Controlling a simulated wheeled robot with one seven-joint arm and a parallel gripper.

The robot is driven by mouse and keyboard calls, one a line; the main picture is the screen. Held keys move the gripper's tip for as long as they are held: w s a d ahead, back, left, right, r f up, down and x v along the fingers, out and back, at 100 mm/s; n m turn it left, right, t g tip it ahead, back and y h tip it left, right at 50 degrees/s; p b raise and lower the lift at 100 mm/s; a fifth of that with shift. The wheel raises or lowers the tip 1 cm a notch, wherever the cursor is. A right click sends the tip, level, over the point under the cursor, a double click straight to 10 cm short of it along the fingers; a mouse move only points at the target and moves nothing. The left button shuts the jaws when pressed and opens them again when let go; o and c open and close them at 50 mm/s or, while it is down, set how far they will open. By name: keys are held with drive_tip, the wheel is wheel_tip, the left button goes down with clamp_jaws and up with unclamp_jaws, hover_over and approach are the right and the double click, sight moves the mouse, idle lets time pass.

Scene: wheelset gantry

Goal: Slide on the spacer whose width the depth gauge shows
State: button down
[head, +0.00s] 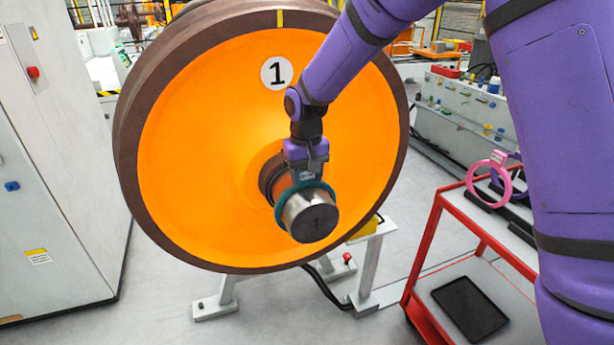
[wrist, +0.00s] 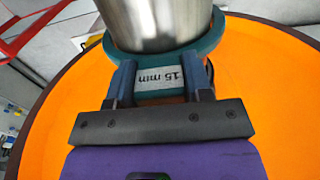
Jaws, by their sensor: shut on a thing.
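A teal ring spacer (head: 281,205) is around the bare steel axle end (head: 310,215) of the orange wheel marked 1 (head: 200,150). It also shows in the wrist view (wrist: 95,53), with a label reading "15 mm" (wrist: 161,78). My gripper (head: 305,175) is at the top of the spacer, its fingers on both sides of the label tab, shut on it. In the wrist view my gripper (wrist: 162,82) holds the tab with the axle end passing through the ring. I cannot see the depth gauge's reading in either view.
A red-framed cart (head: 432,235) stands at the right, with a pink ring (head: 489,181) on its top and a black tray (head: 470,308) on its lower shelf. A grey cabinet (head: 50,180) stands at the left. A grey stand (head: 368,270) is below the wheel.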

drive_tip(key=shift+w+a, duration=0.35)
drive_tip(key=shift+w, duration=0.95)
drive_tip(key=shift+w+a, duration=0.4)
drive_tip(key=shift+w, duration=0.85)
drive_tip(key=shift+w+a, duration=0.35)
drive_tip(key=shift+w, duration=0.95)
drive_tip(key=shift+c, duration=2.3)
unclamp_jaws()
wheel_tip(320, 180, up, 11)
drive_tip(key=shift+f, duration=0.1)
